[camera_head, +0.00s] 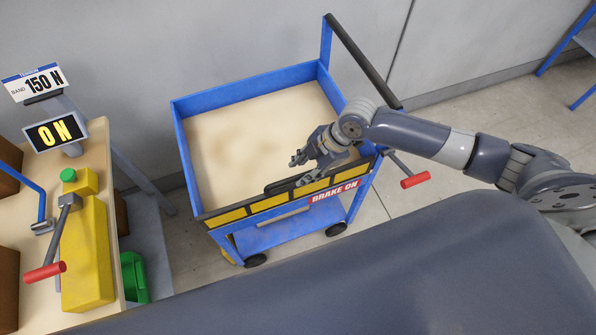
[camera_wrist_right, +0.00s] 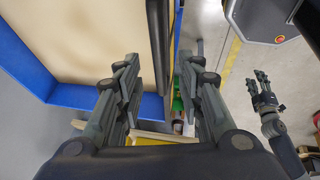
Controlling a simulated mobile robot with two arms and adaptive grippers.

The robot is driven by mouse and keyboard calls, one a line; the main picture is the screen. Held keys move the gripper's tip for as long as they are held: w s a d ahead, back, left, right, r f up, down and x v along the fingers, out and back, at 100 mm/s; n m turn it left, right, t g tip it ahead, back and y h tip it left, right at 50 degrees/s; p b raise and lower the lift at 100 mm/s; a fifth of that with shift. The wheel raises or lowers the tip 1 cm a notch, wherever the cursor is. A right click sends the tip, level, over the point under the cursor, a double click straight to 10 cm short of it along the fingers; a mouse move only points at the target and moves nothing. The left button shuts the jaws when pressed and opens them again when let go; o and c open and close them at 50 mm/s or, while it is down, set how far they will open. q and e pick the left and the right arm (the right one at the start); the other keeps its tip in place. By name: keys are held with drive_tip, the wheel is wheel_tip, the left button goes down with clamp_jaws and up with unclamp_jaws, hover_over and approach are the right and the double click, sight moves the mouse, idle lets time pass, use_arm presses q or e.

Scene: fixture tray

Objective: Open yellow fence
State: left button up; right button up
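The yellow fence (camera_head: 268,204) is a yellow panel in a black frame along the near side of the blue cart (camera_head: 184,160). It stands upright there, with a red "BRAKE ON" label (camera_head: 334,191) at its right end. A dark bar (camera_head: 283,186) shows by its top edge. My right gripper (camera_head: 303,167) is above the cart bed, just inside the fence. In the right wrist view its fingers (camera_wrist_right: 160,90) are spread, with a dark rail (camera_wrist_right: 158,35) beyond the gap. Contact cannot be told. My left gripper (camera_wrist_right: 258,80) shows only in the right wrist view, open and empty.
The cart bed (camera_head: 240,135) is empty. A black push handle (camera_head: 362,60) rises at its right rear, and a red-gripped lever (camera_head: 414,180) sticks out at right. A workbench with a yellow fixture (camera_head: 88,255), an "ON" sign (camera_head: 56,131) and a "150 N" sign (camera_head: 36,83) stands at left.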

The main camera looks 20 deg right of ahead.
sight(295, 178)
drive_tip(key=shift+p+x, duration=0.3)
drive_tip(key=shift+x, duration=1.7)
clamp_jaws()
